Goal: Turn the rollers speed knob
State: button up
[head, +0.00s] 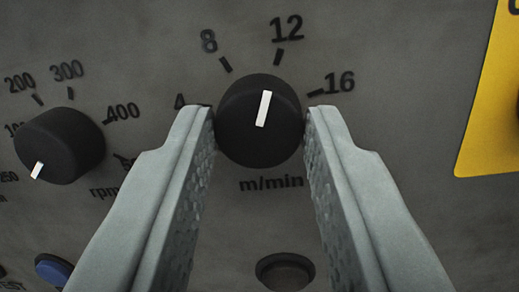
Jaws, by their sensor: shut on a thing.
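The black speed knob (259,140) marked "m/min" sits on a grey panel in the middle of the head view. Its white pointer line points up and slightly right, towards the mark labelled 12. The scale around it shows 4, 8, 12 and 16. My gripper (260,138) has one grey textured finger on each side of the knob and is shut on it. The "4" label is partly hidden behind the left finger.
A second black knob (61,146) with an rpm scale stands to the left, its pointer towards the lower left. A blue button (53,269) and a dark round button (285,271) are below. A yellow label (490,110) is at the right.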

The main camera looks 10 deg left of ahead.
jog(key=n+y, duration=0.1)
jog(key=n, duration=0.3)
jog(key=shift+d, duration=0.1)
jog(key=n, duration=0.4)
jog(key=shift+r+n+g+y, duration=0.1)
jog(key=shift+n+g+y, duration=0.2)
jog(key=shift+g+y, duration=0.1)
jog(key=n, duration=0.4)
jog(key=shift+n+g, duration=0.3)
jog(key=shift+g, duration=0.1)
jog(key=n, duration=0.3)
jog(key=shift+r+n+g+y, duration=0.1)
jog(key=shift+n+g+y, duration=0.2)
jog(key=shift+n, duration=0.1)
jog(key=n+g, duration=0.1)
jog(key=n, duration=0.5)
jog(key=shift+r+n, duration=0.1)
jog(key=shift+n, duration=0.3)
jog(key=n+h, duration=0.1)
jog(key=n, duration=0.1)
jog(key=n+h, duration=0.1)
jog(key=n, duration=0.2)
jog(key=shift+n+g, duration=0.3)
jog(key=shift+g, duration=0.1)
jog(key=o, duration=0.9)
jog(key=shift+o, duration=0.4)
